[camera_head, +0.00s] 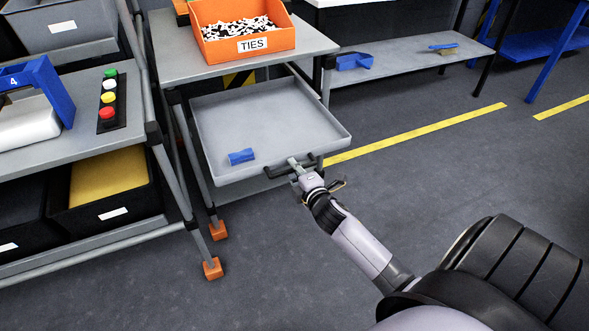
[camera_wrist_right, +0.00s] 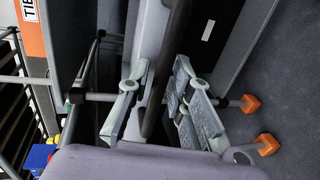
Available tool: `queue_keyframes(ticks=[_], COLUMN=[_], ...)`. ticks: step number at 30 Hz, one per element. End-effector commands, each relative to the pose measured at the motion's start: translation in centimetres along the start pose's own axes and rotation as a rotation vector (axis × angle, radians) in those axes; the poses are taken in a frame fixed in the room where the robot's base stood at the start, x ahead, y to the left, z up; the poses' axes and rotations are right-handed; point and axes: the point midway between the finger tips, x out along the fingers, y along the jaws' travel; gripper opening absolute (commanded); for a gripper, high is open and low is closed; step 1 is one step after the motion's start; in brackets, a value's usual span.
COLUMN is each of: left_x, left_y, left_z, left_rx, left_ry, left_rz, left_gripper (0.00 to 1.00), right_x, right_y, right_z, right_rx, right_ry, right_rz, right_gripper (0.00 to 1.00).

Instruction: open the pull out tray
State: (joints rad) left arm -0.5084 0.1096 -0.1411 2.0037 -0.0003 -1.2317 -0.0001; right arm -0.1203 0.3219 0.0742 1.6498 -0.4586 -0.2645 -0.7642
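The grey pull-out tray (camera_head: 270,115) sits extended from beneath the table top that carries the orange bin. Its dark handle (camera_head: 272,171) runs along the front edge, and a dark bar also shows in the right wrist view (camera_wrist_right: 170,60). My right gripper (camera_head: 296,166) is at the handle. A small blue object (camera_head: 241,156) lies in the tray near the front left corner. My left gripper is not in view.
An orange bin marked TIES (camera_head: 240,40) stands on the table above. A cart with a button panel (camera_head: 108,100) and dark bins stands at the left. A low shelf (camera_head: 405,62) holds blue items at the back. The floor (camera_head: 450,165) right of the tray is clear.

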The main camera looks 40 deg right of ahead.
Motion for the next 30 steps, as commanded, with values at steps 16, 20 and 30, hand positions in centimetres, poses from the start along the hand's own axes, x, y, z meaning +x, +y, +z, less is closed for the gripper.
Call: queue_keyframes(ticks=[16, 20, 30], left_x=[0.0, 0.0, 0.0], left_y=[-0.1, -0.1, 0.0], left_z=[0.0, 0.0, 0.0], left_rx=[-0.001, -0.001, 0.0], left_ry=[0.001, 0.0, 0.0], left_rz=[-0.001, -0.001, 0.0], left_gripper=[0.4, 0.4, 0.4], right_x=[-0.9, -3.2, -10.1], right_y=[-0.1, -0.1, -0.1], right_z=[0.0, 0.0, 0.0], right_rx=[-0.001, -0.001, 0.0], right_ry=[0.0, 0.0, 0.0], right_rz=[-0.002, -0.002, -0.003], right_gripper=[0.32, 0.32, 0.32])
